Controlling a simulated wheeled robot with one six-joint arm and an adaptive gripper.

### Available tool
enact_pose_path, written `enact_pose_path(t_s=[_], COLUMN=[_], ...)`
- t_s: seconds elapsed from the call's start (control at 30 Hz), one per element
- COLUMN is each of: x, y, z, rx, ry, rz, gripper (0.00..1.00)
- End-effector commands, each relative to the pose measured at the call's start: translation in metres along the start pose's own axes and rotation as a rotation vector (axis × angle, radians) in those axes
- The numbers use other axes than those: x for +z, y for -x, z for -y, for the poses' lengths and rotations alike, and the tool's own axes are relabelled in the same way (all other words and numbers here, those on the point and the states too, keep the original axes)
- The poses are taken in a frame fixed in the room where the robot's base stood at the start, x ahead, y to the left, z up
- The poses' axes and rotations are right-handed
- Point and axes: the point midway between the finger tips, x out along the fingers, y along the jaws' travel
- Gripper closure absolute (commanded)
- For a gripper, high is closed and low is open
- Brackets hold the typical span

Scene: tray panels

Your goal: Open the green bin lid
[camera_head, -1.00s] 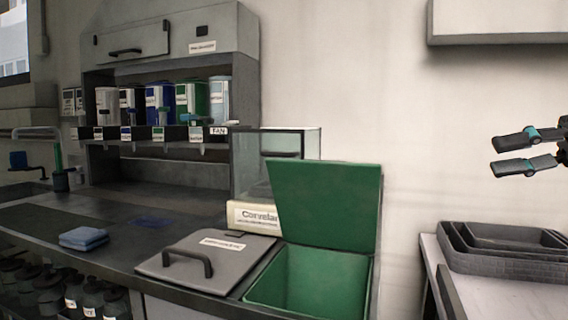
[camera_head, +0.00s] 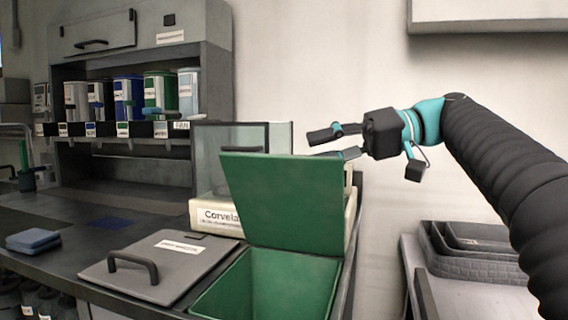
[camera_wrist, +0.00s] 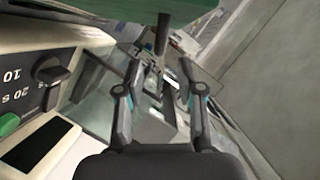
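The green bin lid (camera_head: 287,201) stands raised, tilted up at the back of the open green bin (camera_head: 270,287) in the head view. The bin's inside looks empty. My gripper (camera_head: 323,146) is behind the lid's top right corner, with its lower finger partly hidden by the lid. In the wrist view my gripper (camera_wrist: 160,88) is open, and the green lid (camera_wrist: 98,12) crosses the top of the picture.
A cream machine with a glass case (camera_head: 210,165) stands behind the lid; its knob and button panel (camera_wrist: 40,85) fills the wrist view's left. A grey lid with a handle (camera_head: 160,268) lies left of the bin. Black trays (camera_head: 470,265) sit at the right.

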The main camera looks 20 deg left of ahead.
Motion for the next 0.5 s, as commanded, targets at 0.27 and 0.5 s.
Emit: enact_pose_path(t_s=[0.27,0.5], x=[0.001,0.000], y=[-0.047,-0.066], z=[-0.001,-0.001], rx=[0.000,0.003], ry=[-0.001,-0.002], rz=[0.000,-0.002], gripper=[0.63,0.63])
